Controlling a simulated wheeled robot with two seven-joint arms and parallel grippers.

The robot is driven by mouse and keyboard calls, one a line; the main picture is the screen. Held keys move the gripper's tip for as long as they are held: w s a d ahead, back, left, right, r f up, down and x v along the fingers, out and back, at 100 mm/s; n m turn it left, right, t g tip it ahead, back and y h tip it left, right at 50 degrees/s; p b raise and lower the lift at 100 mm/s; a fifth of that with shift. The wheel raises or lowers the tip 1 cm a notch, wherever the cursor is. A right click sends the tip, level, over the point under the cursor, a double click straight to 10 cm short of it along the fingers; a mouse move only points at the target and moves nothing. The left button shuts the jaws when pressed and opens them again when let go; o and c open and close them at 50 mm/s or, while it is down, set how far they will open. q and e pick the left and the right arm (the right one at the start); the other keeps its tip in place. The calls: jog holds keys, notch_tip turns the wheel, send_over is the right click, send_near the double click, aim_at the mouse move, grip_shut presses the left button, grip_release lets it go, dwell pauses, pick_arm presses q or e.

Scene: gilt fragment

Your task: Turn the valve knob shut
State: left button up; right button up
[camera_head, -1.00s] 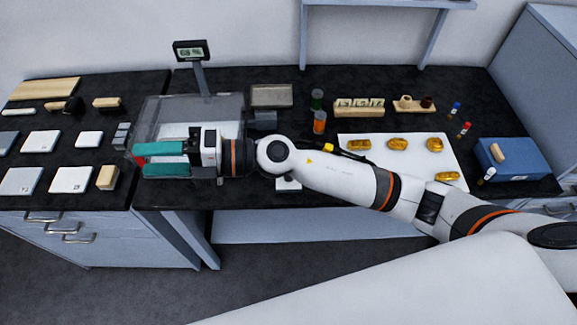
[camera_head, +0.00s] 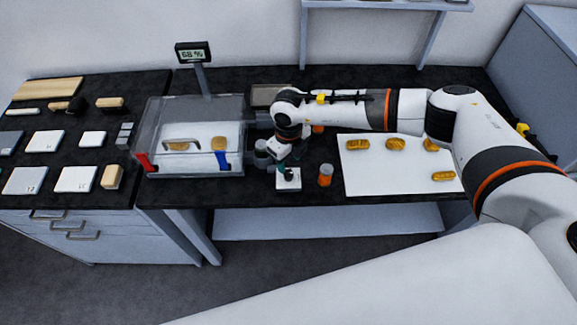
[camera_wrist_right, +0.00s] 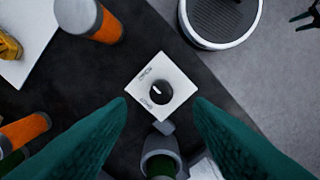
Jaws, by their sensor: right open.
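The valve knob (camera_wrist_right: 160,92) is a small black round knob on a white square plate (camera_wrist_right: 181,76). A short white mark on it points to the left in the right wrist view. Two small labels are on the plate, too blurred to read. In the head view the white plate (camera_head: 290,184) lies near the table's front edge. My right gripper (camera_wrist_right: 160,101) is open, its teal fingers apart on either side below the knob and not closed on it. In the head view it points down at the plate. Dark prongs at the wrist view's top right corner may be my left gripper.
An orange vial (camera_head: 325,176) stands close right of the plate. A clear chamber (camera_head: 195,115) with red and blue parts at its front stands left. A display (camera_head: 193,53) reads 68 %. A white mat (camera_head: 385,178) with gold pieces lies right.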

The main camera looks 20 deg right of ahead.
aim_at(289, 173)
notch_tip(289, 173, down, 6)
jog(key=shift+p, duration=0.7)
jog(key=shift+c, duration=0.6)
jog(key=c, duration=0.9)
